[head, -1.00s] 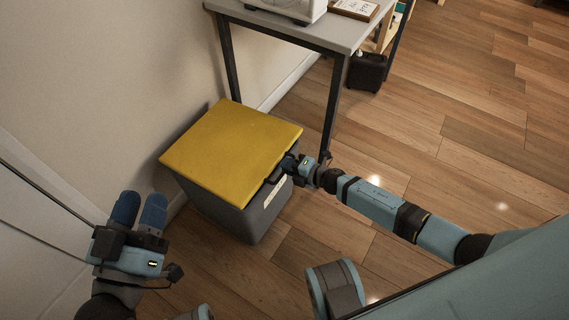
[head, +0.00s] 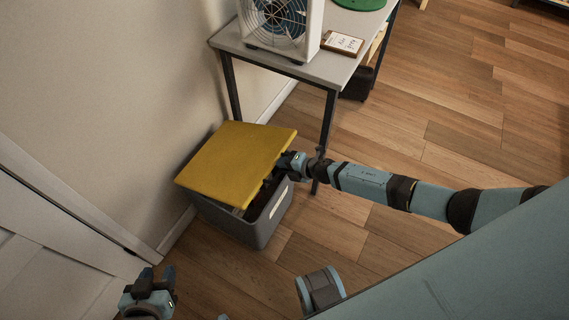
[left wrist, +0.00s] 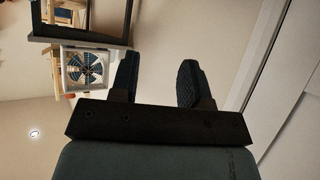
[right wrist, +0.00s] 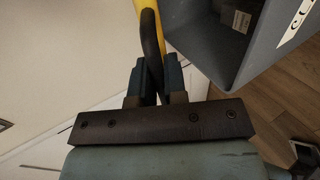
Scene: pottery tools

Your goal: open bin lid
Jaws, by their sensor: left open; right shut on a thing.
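The grey bin (head: 258,228) stands on the floor in front of the table, with a pale label on its side. Its yellow lid (head: 235,160) is partly raised and tilted; a dark gap shows between lid and rim on the near right side. My right gripper (head: 283,168) is at the lid's right edge. In the right wrist view its fingers are shut on the dark lid handle (right wrist: 151,50), beside the yellow lid edge (right wrist: 147,6), and the open bin interior (right wrist: 205,30) shows with a small box inside. My left gripper (head: 152,280) is open and empty at the lower left, away from the bin.
A grey table (head: 300,68) with dark legs stands behind the bin, carrying a fan (head: 280,25) and a clipboard (head: 342,43). A wall is close on the bin's left, with a white panelled door (head: 50,235) nearer. Wooden floor at right is clear.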

